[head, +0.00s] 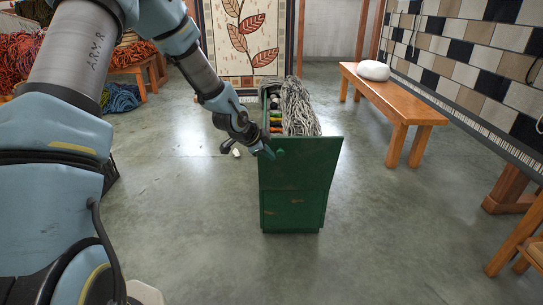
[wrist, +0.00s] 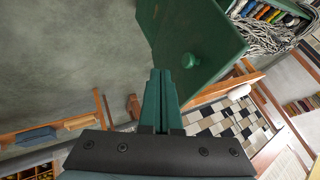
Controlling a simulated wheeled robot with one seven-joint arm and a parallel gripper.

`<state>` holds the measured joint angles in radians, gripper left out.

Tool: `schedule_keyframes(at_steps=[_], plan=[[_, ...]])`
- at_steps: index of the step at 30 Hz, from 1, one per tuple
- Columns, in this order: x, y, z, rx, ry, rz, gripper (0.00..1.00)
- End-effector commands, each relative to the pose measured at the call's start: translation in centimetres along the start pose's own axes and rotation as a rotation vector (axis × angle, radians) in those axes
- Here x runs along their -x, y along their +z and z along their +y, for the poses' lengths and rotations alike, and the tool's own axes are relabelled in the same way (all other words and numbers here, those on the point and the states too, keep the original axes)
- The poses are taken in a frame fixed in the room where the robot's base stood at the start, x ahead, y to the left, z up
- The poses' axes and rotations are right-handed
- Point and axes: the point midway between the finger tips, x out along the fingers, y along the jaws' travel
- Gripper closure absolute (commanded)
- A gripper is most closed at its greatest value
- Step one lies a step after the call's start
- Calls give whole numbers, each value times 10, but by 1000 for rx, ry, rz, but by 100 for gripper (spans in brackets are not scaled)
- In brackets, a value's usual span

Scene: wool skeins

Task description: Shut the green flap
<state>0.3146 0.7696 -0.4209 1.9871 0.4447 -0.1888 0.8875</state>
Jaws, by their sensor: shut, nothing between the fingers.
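The green flap (head: 312,160) is the upper front panel of a green cabinet (head: 292,210). Its top edge appears to lean outward from the cabinet, so it looks partly open. My gripper (head: 269,153) is at the flap's upper left, close to the knob. In the wrist view my gripper (wrist: 161,74) has its fingers together and empty, tips just left of the knob. I cannot tell whether they touch the flap.
Grey yarn (head: 297,105) heaps over the cabinet's open top, beside coloured skeins (head: 275,118). A wooden bench (head: 400,105) with a white bundle (head: 373,70) stands at the right. The floor in front is clear.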

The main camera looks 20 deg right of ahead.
Motion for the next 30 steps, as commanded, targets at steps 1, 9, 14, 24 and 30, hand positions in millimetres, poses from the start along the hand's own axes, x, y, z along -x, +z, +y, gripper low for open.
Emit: schedule_keyframes(at_steps=[1, 9, 14, 24, 30], plan=[[-14, 1, 2, 1, 3, 0, 100], [-68, 1, 2, 2, 2, -1, 100], [-73, -1, -24, 4, -3, -1, 100], [-78, -3, -38, 2, 0, -2, 100], [-78, -2, -38, 3, 0, -2, 100]])
